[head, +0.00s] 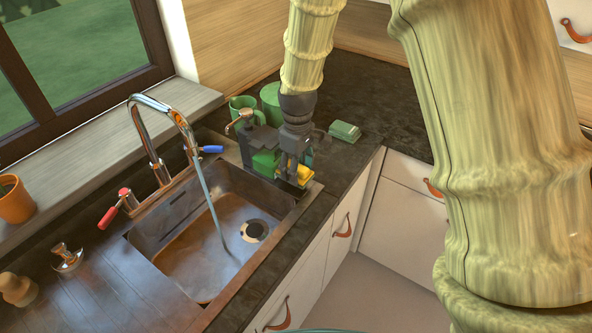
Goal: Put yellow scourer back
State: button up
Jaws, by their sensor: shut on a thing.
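The yellow scourer (305,174) shows as a small yellow patch at the far right corner of the sink. My gripper (298,170) points down there and is shut on the scourer. A dark caddy (287,186) with a green item (265,163) in it stands right beside my gripper, at the sink's edge. The scourer is at the caddy's right end. My fingers hide part of it, so I cannot tell whether it is inside the caddy or just above it.
Water runs from the tap (160,108) into the sink (180,236). A green mug (241,104) and a green canister (270,101) stand behind my gripper. A green box-like item (344,131) lies to its right. The counter farther right is clear.

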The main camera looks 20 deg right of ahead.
jog(key=shift+f, duration=0.65)
jog(key=shift+w+f+p, duration=0.2)
jog(key=shift+f+p, duration=0.05)
jog(key=shift+p, duration=0.6)
jog(key=shift+f, duration=0.1)
jog(key=o, duration=1.1)
jog(key=shift+a, duration=0.1)
jog(key=shift+f, duration=0.2)
jog(key=shift+f+b, duration=0.2)
jog(key=shift+b, duration=0.25)
jog(key=shift+s+r+b, duration=0.15)
jog(key=shift+r+b, duration=0.35)
jog(key=shift+r, duration=1.35)
jog(key=shift+s+r+b, duration=0.2)
jog(key=shift+r+b, duration=0.25)
jog(key=shift+r, duration=1.4)
jog(key=shift+s+r+b, duration=0.15)
jog(key=shift+r+b, duration=0.35)
jog(key=shift+r, duration=1.35)
